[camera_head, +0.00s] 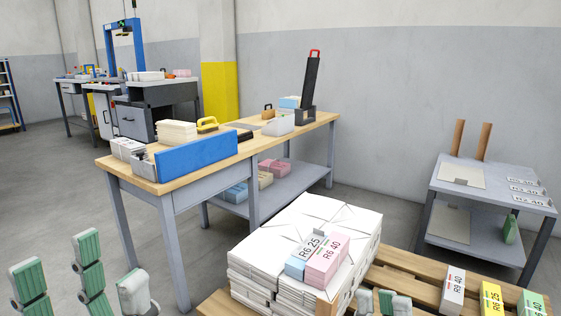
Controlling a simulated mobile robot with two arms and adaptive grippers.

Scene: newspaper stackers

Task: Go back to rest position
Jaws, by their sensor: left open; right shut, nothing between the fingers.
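My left gripper (84,272) is at the lower left, with green-padded fingers spread apart and nothing between them. It is over the grey floor, to the left of the wooden-top table. My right gripper (384,300) shows only in part at the bottom edge, just right of the newspaper stack. Its green and pale fingertips are close together, with nothing seen held. The stack of white newspapers (335,212) sits on a wooden pallet (425,265). Blue and pink label packs (326,262) lie on top of it.
A wooden-top table (130,174) with a blue panel (197,155) stands at centre left. White, yellow and green packs (491,300) line the pallet's right front. A grey shelf table (500,205) stands at right. Open floor (60,195) lies at left.

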